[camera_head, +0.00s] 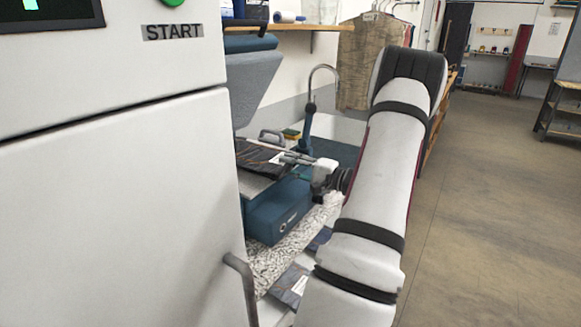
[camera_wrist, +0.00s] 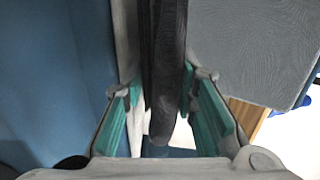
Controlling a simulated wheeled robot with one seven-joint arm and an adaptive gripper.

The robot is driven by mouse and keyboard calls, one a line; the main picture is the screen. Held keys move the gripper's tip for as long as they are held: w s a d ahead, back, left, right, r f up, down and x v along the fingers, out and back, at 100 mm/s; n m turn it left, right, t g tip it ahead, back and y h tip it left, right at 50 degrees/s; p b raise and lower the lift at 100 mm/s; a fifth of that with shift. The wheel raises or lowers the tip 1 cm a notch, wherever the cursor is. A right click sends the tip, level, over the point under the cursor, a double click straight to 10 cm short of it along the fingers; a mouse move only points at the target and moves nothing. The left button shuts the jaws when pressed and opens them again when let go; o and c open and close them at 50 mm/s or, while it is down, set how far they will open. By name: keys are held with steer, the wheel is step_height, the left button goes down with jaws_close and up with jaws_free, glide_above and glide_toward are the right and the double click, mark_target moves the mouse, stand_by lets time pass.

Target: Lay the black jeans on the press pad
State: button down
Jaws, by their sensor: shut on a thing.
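The black jeans (camera_head: 262,157), folded flat, show in the head view over the press, partly cut off by the white cabinet. My gripper (camera_head: 298,158) is at their right edge, shut on them. In the wrist view the jeans (camera_wrist: 167,70) stand as a dark edge-on band between my teal fingertips (camera_wrist: 160,95). The press pad (camera_head: 258,188) shows as a thin pale edge right under the jeans, above the blue press base (camera_head: 280,210). A pale strip of it lies beside the jeans in the wrist view (camera_wrist: 126,40). I cannot tell whether jeans and pad touch.
The press's raised grey upper part (camera_head: 252,80) tilts above the jeans. A white cabinet (camera_head: 110,200) with a START label fills the left and hides much of the press. Open floor (camera_head: 490,220) is at right.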

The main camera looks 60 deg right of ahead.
steer(key=shift+s+a+f+b, duration=0.15)
steer(key=shift+f+b, duration=0.25)
steer(key=shift+f, duration=0.8)
steer(key=c, duration=1.2)
jaws_free()
steer(key=shift+o, duration=0.2)
steer(key=o, duration=1.1)
steer(key=shift+o, duration=0.3)
steer(key=s, duration=0.6)
steer(key=shift+a, duration=0.2)
steer(key=shift+s+a+r+p, duration=0.15)
steer(key=shift+s+p, duration=0.1)
steer(key=shift+s, duration=0.9)
steer(key=shift+s+a+r+p, duration=0.1)
steer(key=shift+s+r+p, duration=0.1)
steer(key=shift+s, duration=0.95)
